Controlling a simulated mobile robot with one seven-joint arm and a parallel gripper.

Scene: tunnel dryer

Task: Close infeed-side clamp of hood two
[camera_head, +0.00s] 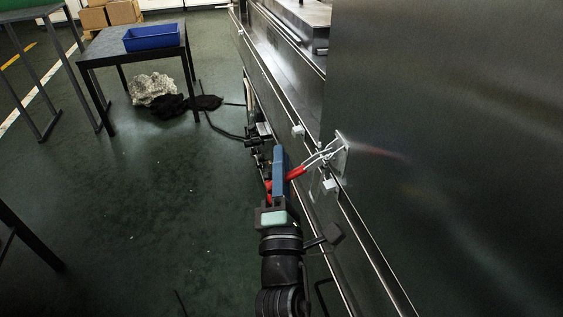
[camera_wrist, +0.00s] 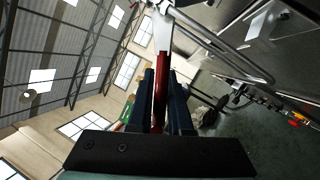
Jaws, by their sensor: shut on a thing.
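The clamp (camera_head: 340,150) is bright metal with a red-sleeved handle (camera_head: 295,172). It is mounted on the lower edge of the large dark hood panel (camera_head: 450,120) at right. Its handle sticks out from the panel down and to the left. My gripper (camera_head: 279,158) has blue fingers and is shut on the red handle. In the wrist view the red handle (camera_wrist: 160,90) runs between the two fingers, and the clamp's metal arm (camera_wrist: 163,30) continues beyond it. A bent metal rod (camera_wrist: 225,45) extends from the clamp there. The fingers partly hide the handle.
Small metal catches (camera_head: 298,130) sit on the long dryer rail (camera_head: 375,262) close beside my arm. A dark table (camera_head: 95,52) with a blue bin (camera_head: 152,38) stands at upper left. Crumpled cloth (camera_head: 153,89) lies on the floor. The floor left of my arm is mostly clear.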

